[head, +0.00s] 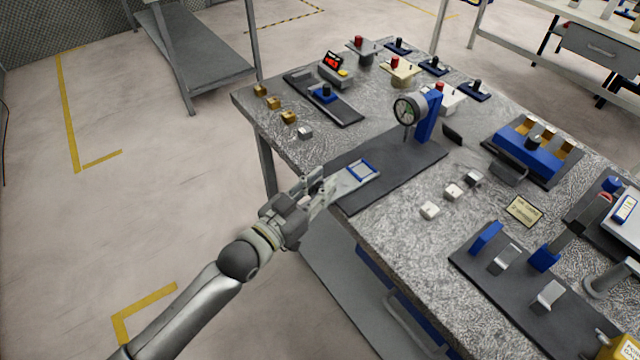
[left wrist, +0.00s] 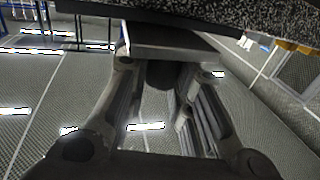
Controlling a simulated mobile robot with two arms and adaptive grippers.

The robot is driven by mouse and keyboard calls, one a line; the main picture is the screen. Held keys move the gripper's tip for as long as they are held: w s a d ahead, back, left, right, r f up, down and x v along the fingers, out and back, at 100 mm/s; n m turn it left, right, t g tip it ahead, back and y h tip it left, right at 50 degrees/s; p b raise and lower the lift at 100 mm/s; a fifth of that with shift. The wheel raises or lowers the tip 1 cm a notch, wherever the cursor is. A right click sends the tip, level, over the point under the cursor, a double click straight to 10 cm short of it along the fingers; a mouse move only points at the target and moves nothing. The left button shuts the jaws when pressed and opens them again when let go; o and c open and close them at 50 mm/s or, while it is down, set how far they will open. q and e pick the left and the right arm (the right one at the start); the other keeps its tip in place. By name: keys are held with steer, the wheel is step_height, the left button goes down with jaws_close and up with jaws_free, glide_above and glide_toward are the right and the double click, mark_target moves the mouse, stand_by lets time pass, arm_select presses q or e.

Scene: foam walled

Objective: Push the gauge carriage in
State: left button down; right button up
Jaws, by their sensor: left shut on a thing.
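The gauge carriage (head: 350,181) is a light grey plate with a blue square frame at its inner end. It lies on a dark base plate (head: 400,172) at the table's near left edge. A round dial gauge (head: 407,110) on a blue post stands at the far end of that base. My left gripper (head: 326,191) is at the carriage's outer end, shut on it. In the left wrist view, the carriage's grey edge (left wrist: 170,42) shows at the fingertips, with a dark rounded part below it between the fingers. The exact grip is partly hidden. My right gripper is not in view.
Small white blocks (head: 453,191) lie right of the base. Brass blocks (head: 289,117) and a dark rail with a blue slider (head: 326,93) are to its left. A blue fixture (head: 527,150) stands farther right. The floor left of the table is clear.

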mark_target(351, 178)
arm_select(q)
steer(key=w+d, duration=0.1)
steer(key=d, duration=0.1)
steer(key=w+d+b, duration=0.1)
steer(key=w+d, duration=0.1)
steer(key=d, duration=0.1)
steer(key=w+d, duration=0.2)
steer(key=shift+w+d+b, duration=0.2)
steer(key=shift+b, duration=0.1)
steer(key=c, duration=1.3)
jaws_free()
steer(key=shift+o, duration=0.2)
steer(key=shift+s+a+f, duration=0.1)
steer(key=shift+s+a, duration=0.2)
steer(key=shift+s, duration=0.05)
steer(key=v, duration=1.1)
